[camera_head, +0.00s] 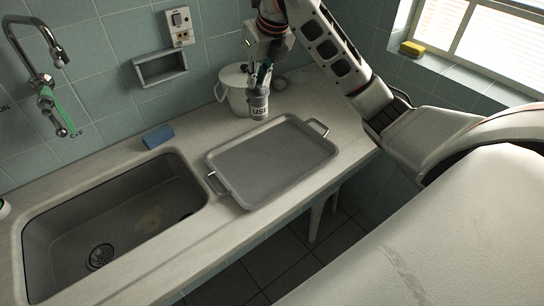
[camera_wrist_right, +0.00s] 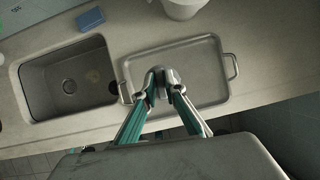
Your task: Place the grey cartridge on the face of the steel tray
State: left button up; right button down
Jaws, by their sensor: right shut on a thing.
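The grey cartridge (camera_head: 258,105), with dark lettering on its side, hangs roughly upright from my right gripper (camera_head: 261,78), which is shut on its upper part. In the head view the cartridge shows at the far edge of the steel tray (camera_head: 270,165). The tray is a flat rectangle with two handles, and its face is empty. In the right wrist view the gripper's fingertips (camera_wrist_right: 166,88) close around the cartridge (camera_wrist_right: 160,76), seen against the tray (camera_wrist_right: 205,70). The exact gap between cartridge and tray cannot be told. My left gripper is not in view.
A sink (camera_head: 110,225) lies left of the tray, with a blue sponge (camera_head: 158,136) behind it and a tap (camera_head: 48,85) on the wall. A white pot (camera_head: 235,88) stands behind the tray. The counter's front edge runs close to the tray. A yellow sponge (camera_head: 412,48) lies on the windowsill.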

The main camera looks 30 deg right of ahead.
jog(key=shift+s+a+r, duration=0.3)
jog(key=shift+a+r, duration=0.25)
jog(key=shift+r, duration=0.1)
jog(key=shift+s+a+n+y, duration=0.2)
jog(key=shift+a+n+y, duration=0.05)
jog(key=shift+n+y, duration=0.05)
notch_tip(320, 180, down, 20)
jog(key=shift+r, duration=0.2)
jog(key=c, duration=2.1)
grip_release()
